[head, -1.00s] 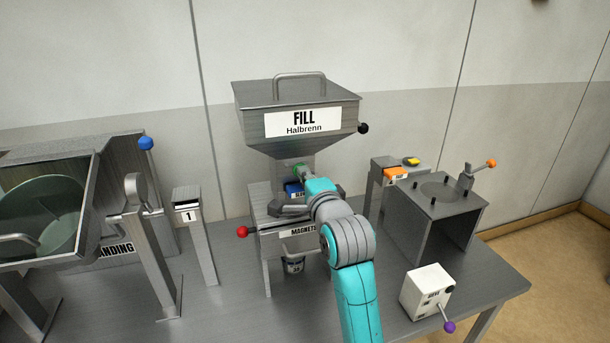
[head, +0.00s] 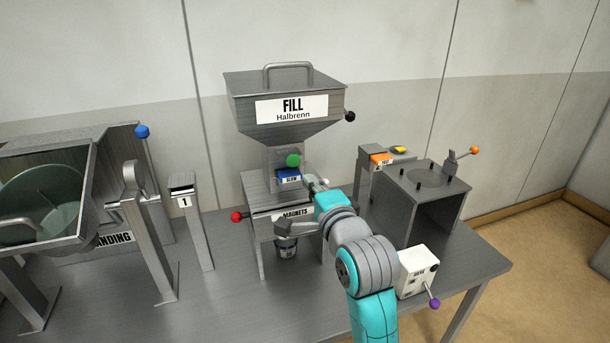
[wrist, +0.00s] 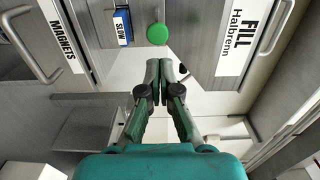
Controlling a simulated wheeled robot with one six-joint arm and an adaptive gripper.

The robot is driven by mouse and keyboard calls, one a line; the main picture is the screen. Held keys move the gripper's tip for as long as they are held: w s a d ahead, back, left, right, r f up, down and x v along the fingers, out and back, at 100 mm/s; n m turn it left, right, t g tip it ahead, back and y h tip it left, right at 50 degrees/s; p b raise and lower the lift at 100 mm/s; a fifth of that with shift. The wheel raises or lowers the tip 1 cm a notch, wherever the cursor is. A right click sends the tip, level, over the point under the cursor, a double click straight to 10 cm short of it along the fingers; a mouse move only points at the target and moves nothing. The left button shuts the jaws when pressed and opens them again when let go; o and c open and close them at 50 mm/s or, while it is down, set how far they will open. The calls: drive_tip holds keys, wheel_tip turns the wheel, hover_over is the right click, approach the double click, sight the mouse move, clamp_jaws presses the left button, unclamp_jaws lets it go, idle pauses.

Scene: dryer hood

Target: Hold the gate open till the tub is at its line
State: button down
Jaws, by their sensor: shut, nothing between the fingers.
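The FILL hopper (head: 291,108) stands at the back middle of the bench. A round green knob (head: 293,160) is on the front of its chute, above a blue SLOW block (head: 289,177); which part is the gate I cannot tell. My gripper (head: 310,182) is shut and empty, just right of the SLOW block. In the wrist view the fingertips (wrist: 160,62) point towards the green knob (wrist: 157,34), apart from it in the picture.
A red-knobbed lever (head: 237,216) sticks out left of the MAGNETS housing (head: 258,196). Post 1 (head: 190,215) and a large glass-fronted bin (head: 40,215) stand left. A grey box stand (head: 428,200) and a white purple-knobbed box (head: 417,270) stand right, close to my arm.

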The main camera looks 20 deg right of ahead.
drive_tip(key=shift+s, duration=1.3)
